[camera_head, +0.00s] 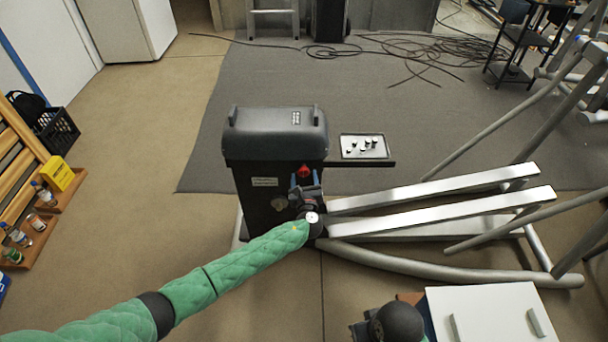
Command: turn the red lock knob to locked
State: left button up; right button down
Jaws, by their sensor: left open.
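The red lock knob (304,171) sits on the front of the black elliptical housing (255,186), just below its dark rounded top cover. My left gripper (305,178) is in front of the housing, open, with its two blue fingers apart. The knob shows between and just above the fingertips; I cannot tell whether they touch it. The direction the knob points is too small to tell. My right gripper (362,331) shows only in part at the bottom edge, beside the white cabinet, and its fingers are not clear.
A small tray (364,147) with several small parts stands on a shelf right of the housing. Silver machine rails (440,210) extend to the right. A white cabinet (485,313) is at bottom right. A wooden rack (35,190) with bottles is at left. The floor between is clear.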

pick_arm(q)
jog(key=shift+w+a, duration=0.1)
jog(key=shift+w, duration=0.75)
pick_arm(e)
jog(key=shift+s+d+r, duration=0.1)
jog(key=shift+d+r, duration=0.05)
jog(key=shift+r, duration=0.05)
pick_arm(q)
jog(key=shift+c, duration=0.2)
